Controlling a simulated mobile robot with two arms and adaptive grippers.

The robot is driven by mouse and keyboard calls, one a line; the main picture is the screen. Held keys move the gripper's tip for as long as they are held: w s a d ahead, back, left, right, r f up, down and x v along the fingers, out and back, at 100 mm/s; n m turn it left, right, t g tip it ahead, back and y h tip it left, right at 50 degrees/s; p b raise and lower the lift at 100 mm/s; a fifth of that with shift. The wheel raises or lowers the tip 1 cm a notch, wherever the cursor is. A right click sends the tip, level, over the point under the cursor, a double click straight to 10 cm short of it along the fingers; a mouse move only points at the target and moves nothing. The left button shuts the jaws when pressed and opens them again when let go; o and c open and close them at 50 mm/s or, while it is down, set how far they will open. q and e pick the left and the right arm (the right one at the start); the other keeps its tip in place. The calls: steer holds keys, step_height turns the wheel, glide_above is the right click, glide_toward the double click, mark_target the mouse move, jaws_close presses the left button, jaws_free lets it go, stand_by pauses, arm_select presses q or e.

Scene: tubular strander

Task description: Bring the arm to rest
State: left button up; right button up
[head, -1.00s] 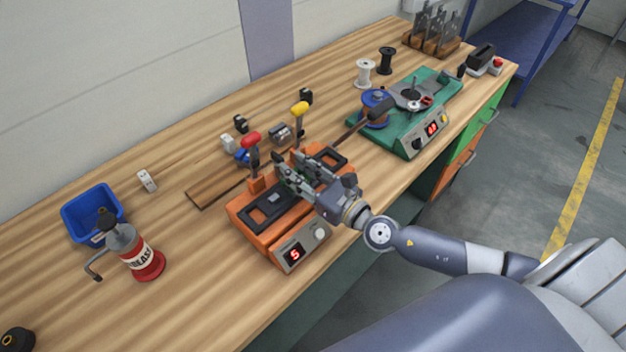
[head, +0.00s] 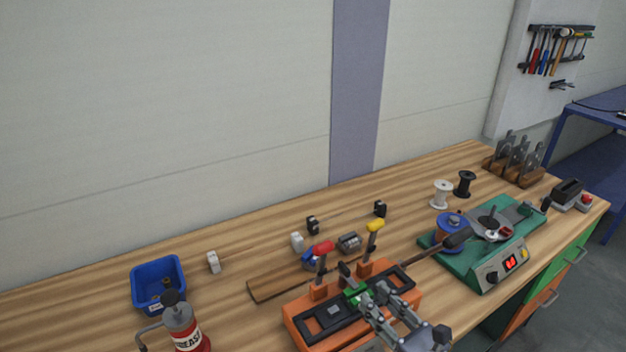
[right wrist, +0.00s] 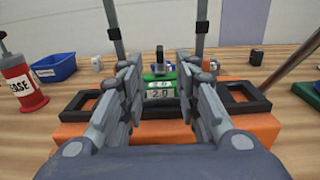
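My right gripper (head: 372,302) is over the front middle of the orange device (head: 297,322) in the head view. In the right wrist view its two fingers (right wrist: 160,78) stand apart, with nothing held between them. Beyond the fingertips is a green block (right wrist: 163,80) with white number plates, on the device between two black frames. The device's red-knobbed lever (head: 323,250) and yellow-knobbed lever (head: 375,227) stand upright behind the gripper. Whether the fingers touch the device cannot be told. My left gripper is not in view.
A grease can (head: 183,325) and a blue bin (head: 158,284) stand to the left. A green device (head: 480,270) with a blue spool (head: 449,228) is to the right. White and black spools stand behind it. Small blocks lie behind the orange device. The left bench top is mostly clear.

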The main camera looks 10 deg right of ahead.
steer(key=s+d+f+m+g+h, duration=0.15)
steer(key=d+m+h, duration=0.35)
steer(key=m, duration=0.8)
steer(key=s+d+f+m+g+h, duration=0.1)
steer(key=s+d+m+g+h, duration=0.2)
steer(key=m+h, duration=0.7)
steer(key=s+a+f+m+g+y, duration=0.4)
steer(key=s+a+m, duration=0.1)
steer(key=s+m, duration=0.35)
steer(key=s+a+f+m+g+y, duration=0.45)
steer(key=s+m, duration=0.25)
steer(key=s, duration=0.2)
step_height(320, 180, down, 28)
steer(key=s+g, duration=0.1)
steer(key=g, duration=0.1)
steer(key=s+d+f+b, duration=0.1)
steer(key=s+d+f, duration=0.2)
steer(key=s+f, duration=1.3)
steer(key=shift+s+f+n+g, duration=0.2)
steer(key=shift+s+n+g, duration=0.25)
steer(key=shift+s, duration=0.15)
